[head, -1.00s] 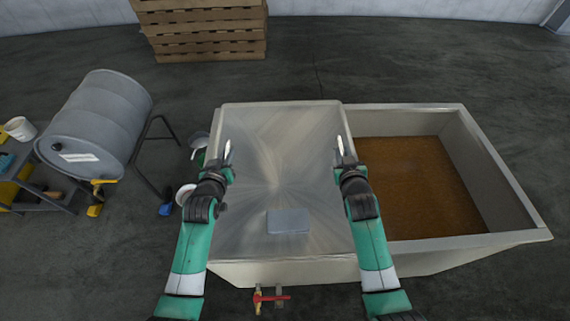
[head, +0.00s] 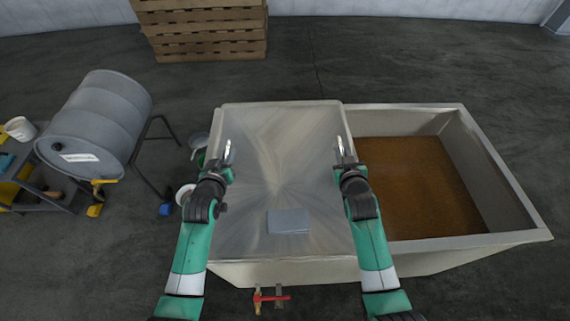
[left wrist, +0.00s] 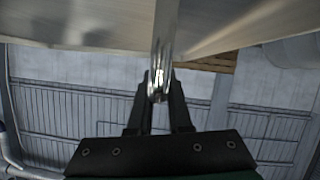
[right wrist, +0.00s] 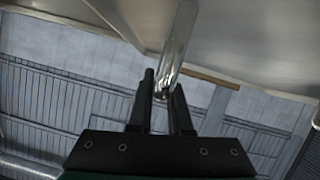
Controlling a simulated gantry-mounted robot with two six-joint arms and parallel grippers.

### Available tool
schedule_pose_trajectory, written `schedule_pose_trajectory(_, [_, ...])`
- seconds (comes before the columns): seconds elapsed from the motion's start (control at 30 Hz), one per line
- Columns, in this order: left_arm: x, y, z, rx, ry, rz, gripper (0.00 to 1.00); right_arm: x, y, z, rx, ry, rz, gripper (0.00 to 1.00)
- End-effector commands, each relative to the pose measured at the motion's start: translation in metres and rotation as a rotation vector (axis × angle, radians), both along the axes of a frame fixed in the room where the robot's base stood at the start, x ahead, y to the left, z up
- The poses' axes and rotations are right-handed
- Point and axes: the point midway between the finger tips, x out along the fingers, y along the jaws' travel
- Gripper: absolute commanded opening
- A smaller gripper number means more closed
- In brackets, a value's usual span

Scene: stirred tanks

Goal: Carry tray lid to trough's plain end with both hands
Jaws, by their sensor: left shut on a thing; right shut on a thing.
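The tray lid (head: 277,180) is a large brushed metal sheet over the left part of the trough (head: 500,172). A small grey-blue plate (head: 288,221) shows near its front edge. My left gripper (head: 228,150) is shut on a shiny metal bar handle at the lid's left side. The bar shows between the fingers in the left wrist view (left wrist: 158,90). My right gripper (head: 342,150) is shut on a similar bar at the lid's right side, also seen in the right wrist view (right wrist: 164,88). I cannot tell whether the lid touches the trough rim. The trough's open right part holds brown liquid.
A grey drum (head: 98,122) lies on a stand at the left, by a cart (head: 38,205) with a white tub. Buckets (head: 186,194) stand between the stand and the trough. A red-handled valve (head: 270,298) sticks out in front. Pallets (head: 205,30) are stacked behind.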

Motion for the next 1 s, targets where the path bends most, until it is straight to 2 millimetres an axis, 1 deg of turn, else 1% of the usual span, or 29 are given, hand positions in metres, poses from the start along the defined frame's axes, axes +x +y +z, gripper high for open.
schedule_pose_trajectory(0.33, [0.0, 0.0, 0.0, 0.0, 0.001, 0.0, 0.0, 0.0, 0.0, 0.0, 0.0, 0.0, 0.0, 0.0])
schedule_pose_trajectory(0.37, [0.001, 0.0, 0.003, -0.001, -0.006, -0.001, 0.0, 0.001, 0.0, 0.003, 0.0, -0.006, 0.001, 0.0])
schedule_pose_trajectory(0.5, [0.001, 0.0, 0.007, -0.001, -0.006, -0.001, 0.0, 0.001, 0.0, 0.007, 0.0, -0.006, 0.0, 0.0])
schedule_pose_trajectory(0.67, [0.001, 0.0, 0.021, -0.001, -0.006, -0.001, 0.0, 0.001, 0.0, 0.021, 0.0, -0.007, 0.0, 0.0])
schedule_pose_trajectory(0.9, [0.001, 0.0, 0.048, -0.001, -0.006, -0.001, 0.0, 0.001, 0.0, 0.048, 0.0, -0.007, 0.0, 0.0])
schedule_pose_trajectory(1.0, [0.001, 0.0, 0.054, -0.001, -0.006, -0.001, 0.0, 0.001, 0.0, 0.054, 0.0, -0.007, 0.001, 0.0])
